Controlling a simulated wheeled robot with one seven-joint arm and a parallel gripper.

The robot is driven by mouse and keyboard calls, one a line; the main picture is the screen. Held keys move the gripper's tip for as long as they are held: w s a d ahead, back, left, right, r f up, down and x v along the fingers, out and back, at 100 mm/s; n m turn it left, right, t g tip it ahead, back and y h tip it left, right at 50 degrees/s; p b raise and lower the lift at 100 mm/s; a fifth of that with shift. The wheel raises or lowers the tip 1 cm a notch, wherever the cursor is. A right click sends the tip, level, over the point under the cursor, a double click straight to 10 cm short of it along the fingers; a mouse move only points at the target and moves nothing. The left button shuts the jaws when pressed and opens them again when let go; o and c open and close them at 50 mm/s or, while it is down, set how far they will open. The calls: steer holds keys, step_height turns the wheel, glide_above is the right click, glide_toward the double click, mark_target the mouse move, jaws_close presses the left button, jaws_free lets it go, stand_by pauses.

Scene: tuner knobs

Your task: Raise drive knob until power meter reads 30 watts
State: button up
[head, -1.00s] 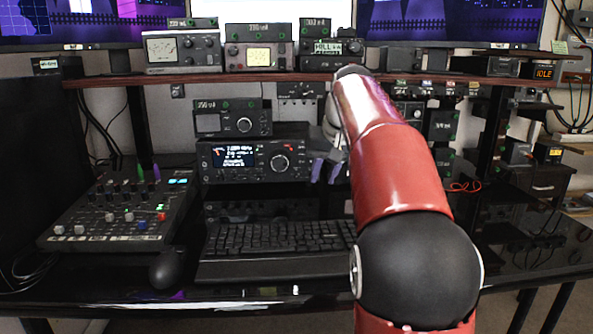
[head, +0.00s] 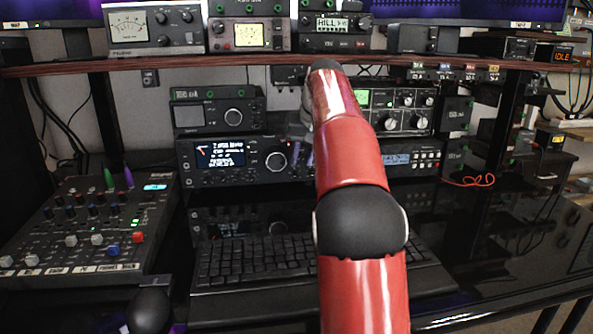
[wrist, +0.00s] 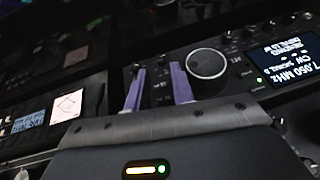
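No knob has a label I can read as drive, so I cannot tell which one it is. The black transceiver (head: 227,178) has a lit screen and a large round knob (head: 276,161), also in the wrist view (wrist: 206,64). My gripper (wrist: 158,70) has two purple fingers, apart with nothing between them, just left of that knob in the wrist view. In the head view my arm partly hides the gripper. Two needle meters stand on the shelf, a white-faced one (head: 128,22) and a yellow-faced one (head: 249,36). Their readings are too small to read.
The wooden shelf edge (head: 220,64) runs above the radios. A keyboard (head: 250,262) lies below the transceiver, with a mixer (head: 85,225) at left and a mouse (head: 149,310) in front. Another knobbed unit (head: 396,115) stands to the right, behind my arm.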

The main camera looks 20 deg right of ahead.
mark_target(297, 176)
steer(key=shift+b+x, duration=0.35)
steer(key=shift+x, duration=2)
steer(key=shift+c, duration=0.2)
jaws_close()
steer(key=shift+s+d+r+y+p, duration=0.15)
steer(key=shift+d+y+p, duration=0.25)
steer(key=shift+y+p, duration=0.45)
steer(key=shift+d+f+m+t+y+p, duration=0.1)
steer(key=shift+f+m+t+y+p, duration=0.2)
steer(key=shift+y, duration=0.35)
steer(key=shift+d+f+m+t+y+p, duration=0.1)
steer(key=shift+m+t+y, duration=0.1)
steer(key=shift+t+y, duration=0.3)
steer(key=shift+o, duration=0.2)
jaws_free()
steer(key=shift+r, duration=0.15)
